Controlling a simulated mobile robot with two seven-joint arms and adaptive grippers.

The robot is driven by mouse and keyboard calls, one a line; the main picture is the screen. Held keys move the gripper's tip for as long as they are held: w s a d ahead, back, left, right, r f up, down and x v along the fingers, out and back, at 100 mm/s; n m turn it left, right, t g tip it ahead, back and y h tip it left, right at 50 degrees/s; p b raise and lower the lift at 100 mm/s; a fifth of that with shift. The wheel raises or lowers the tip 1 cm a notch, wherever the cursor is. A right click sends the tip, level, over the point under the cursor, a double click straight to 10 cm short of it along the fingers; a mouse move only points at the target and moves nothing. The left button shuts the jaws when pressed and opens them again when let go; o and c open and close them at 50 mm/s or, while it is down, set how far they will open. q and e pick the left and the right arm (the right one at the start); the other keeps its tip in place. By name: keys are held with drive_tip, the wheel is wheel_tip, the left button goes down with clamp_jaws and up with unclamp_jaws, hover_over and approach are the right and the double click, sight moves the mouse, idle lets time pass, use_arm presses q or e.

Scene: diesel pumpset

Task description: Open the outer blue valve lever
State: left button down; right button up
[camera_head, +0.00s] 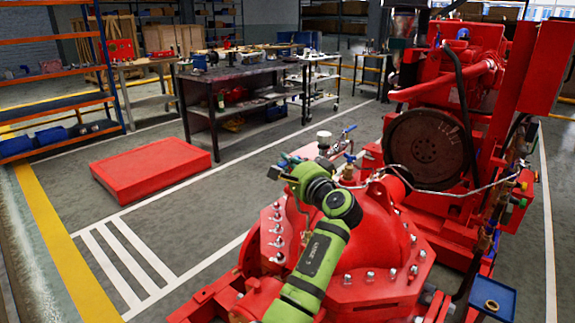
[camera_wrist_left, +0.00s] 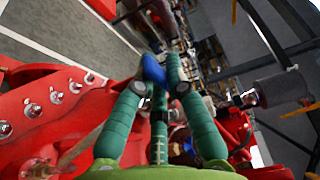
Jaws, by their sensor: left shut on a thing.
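My left gripper (camera_head: 288,163) is at the end of my green arm, above the red pump housing (camera_head: 330,250), near the gauge and small valves. In the left wrist view its teal fingers (camera_wrist_left: 163,66) close around a blue lever (camera_wrist_left: 152,70). The held lever is mostly hidden by the gripper in the head view. Two other blue handles, one upper (camera_head: 349,128) and one lower (camera_head: 349,157), show to the right of the gripper. My right gripper is in neither view.
A white-topped gauge (camera_head: 324,139) stands close to the right of the gripper. Thin pipes and the red engine (camera_head: 460,80) are further right. A red block (camera_head: 150,167) lies on the floor at left, with a workbench (camera_head: 240,75) behind.

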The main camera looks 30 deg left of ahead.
use_arm(q)
drive_tip(key=c, duration=1.2)
unclamp_jaws()
drive_tip(key=shift+c, duration=0.2)
drive_tip(key=v, duration=1.2)
